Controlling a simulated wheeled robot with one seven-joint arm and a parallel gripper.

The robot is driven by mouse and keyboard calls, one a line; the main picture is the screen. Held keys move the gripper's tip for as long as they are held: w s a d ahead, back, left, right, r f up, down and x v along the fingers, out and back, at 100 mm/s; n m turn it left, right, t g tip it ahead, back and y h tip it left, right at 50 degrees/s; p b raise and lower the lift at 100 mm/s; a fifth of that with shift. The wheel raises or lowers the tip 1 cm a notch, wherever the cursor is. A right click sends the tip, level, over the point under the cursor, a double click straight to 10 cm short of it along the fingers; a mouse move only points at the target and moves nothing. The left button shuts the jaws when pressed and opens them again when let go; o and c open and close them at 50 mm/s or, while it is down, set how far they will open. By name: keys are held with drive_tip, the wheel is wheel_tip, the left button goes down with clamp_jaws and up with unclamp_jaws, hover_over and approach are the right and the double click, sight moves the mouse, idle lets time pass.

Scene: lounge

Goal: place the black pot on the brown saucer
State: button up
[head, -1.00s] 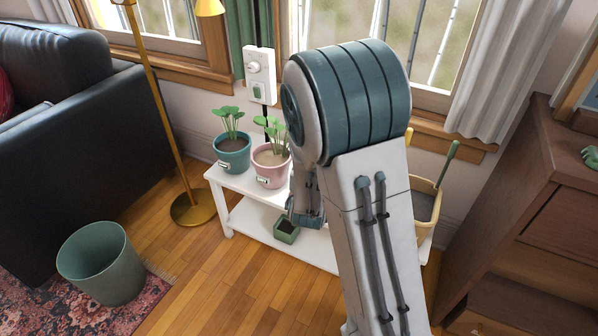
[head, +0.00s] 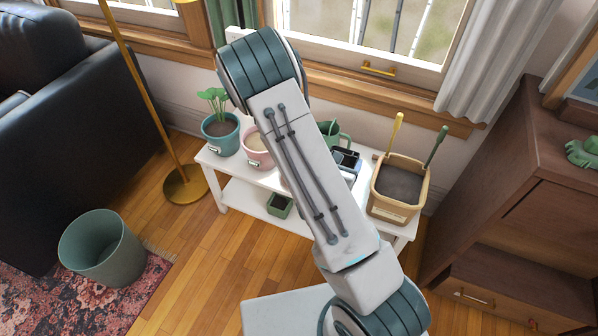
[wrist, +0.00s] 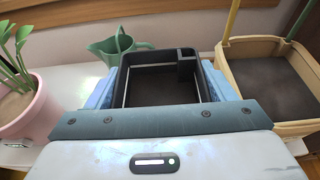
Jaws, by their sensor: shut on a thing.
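The black pot (wrist: 160,92) is square and open-topped, with a small raised box at its far right corner. In the wrist view my gripper (wrist: 163,80) is shut on it, with a pale blue finger on the left and right sides. In the head view the pot (head: 347,157) is mostly hidden behind my arm, and my gripper (head: 350,162) shows only in part. It is over the white bench (head: 238,187), between the pink pot and the tan planter. Its height above the bench is unclear. I cannot make out the brown saucer in either view.
A green watering can (wrist: 117,45) stands just behind the black pot. The tan planter (head: 397,190) with two upright tools is close on the right. The pink pot (head: 257,150) and teal pot (head: 221,135) stand left. A small green pot (head: 279,205) is on the lower shelf.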

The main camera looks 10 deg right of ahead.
drive_tip(key=shift+w+a+f+b, duration=0.85)
drive_tip(key=shift+w+a+f, duration=0.5)
drive_tip(key=shift+f, duration=0.45)
drive_tip(key=shift+w+a+f+b, duration=0.8)
drive_tip(key=shift+w+a+f, duration=0.55)
drive_tip(key=shift+f, duration=0.45)
drive_tip(key=shift+w+a+f+b, duration=0.85)
drive_tip(key=shift+w+a+f, duration=0.5)
drive_tip(key=shift+f, duration=0.45)
drive_tip(key=shift+s, duration=0.1)
drive_tip(key=shift+f, duration=0.15)
drive_tip(key=o, duration=1)
